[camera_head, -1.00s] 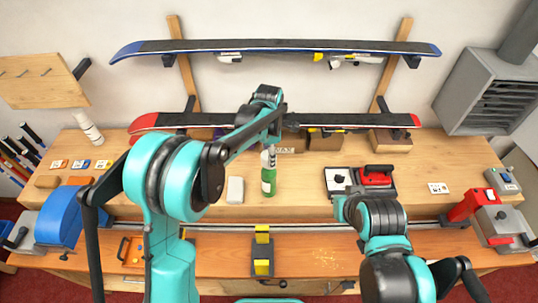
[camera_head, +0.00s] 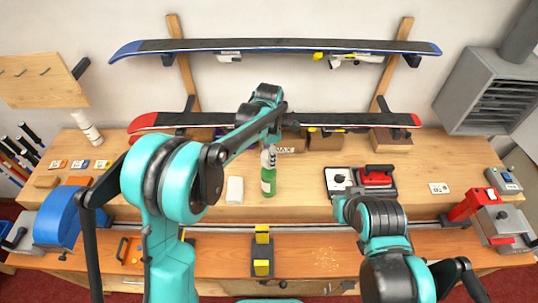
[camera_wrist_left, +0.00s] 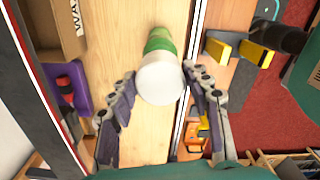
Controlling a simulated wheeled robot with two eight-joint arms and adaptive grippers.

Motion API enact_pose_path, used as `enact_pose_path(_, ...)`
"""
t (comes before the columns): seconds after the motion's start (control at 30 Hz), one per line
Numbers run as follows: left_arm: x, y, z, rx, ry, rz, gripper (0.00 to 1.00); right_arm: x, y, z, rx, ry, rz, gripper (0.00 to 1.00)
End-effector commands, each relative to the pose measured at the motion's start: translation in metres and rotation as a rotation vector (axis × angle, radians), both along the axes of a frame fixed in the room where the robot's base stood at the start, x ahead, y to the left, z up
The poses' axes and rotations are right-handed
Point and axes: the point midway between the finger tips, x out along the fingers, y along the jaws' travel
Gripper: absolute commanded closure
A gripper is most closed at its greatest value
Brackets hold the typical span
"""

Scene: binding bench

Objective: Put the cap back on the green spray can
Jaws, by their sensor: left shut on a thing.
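My left gripper (camera_head: 270,147) is over the can. In the left wrist view its fingers (camera_wrist_left: 160,92) are on both sides of the cap, and it is shut on it. The cap hides the can's top, so I cannot tell whether they touch. My right arm is at the lower right; its gripper is not in view.
A white block (camera_head: 235,190) stands left of the can. A red-handled tool in a dark case (camera_head: 345,180) lies to the right. Boxes (camera_head: 325,141) and a red-tipped ski (camera_head: 350,121) are behind. A rail (camera_head: 320,228) runs along the front.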

Motion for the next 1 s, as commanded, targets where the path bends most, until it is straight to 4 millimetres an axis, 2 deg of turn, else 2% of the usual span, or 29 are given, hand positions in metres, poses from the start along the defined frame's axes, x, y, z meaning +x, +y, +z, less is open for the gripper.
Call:
enact_pose_path(0.37,0.0,0.0,0.0,0.0,0.0,0.0,0.61,0.0,0.0,0.0,0.0,0.0,0.0,1.0)
enact_pose_path(1.0,0.0,0.0,-0.014,0.0,0.0,0.0,0.61,0.0,0.0,-0.012,0.0,0.0,0.0,1.0)
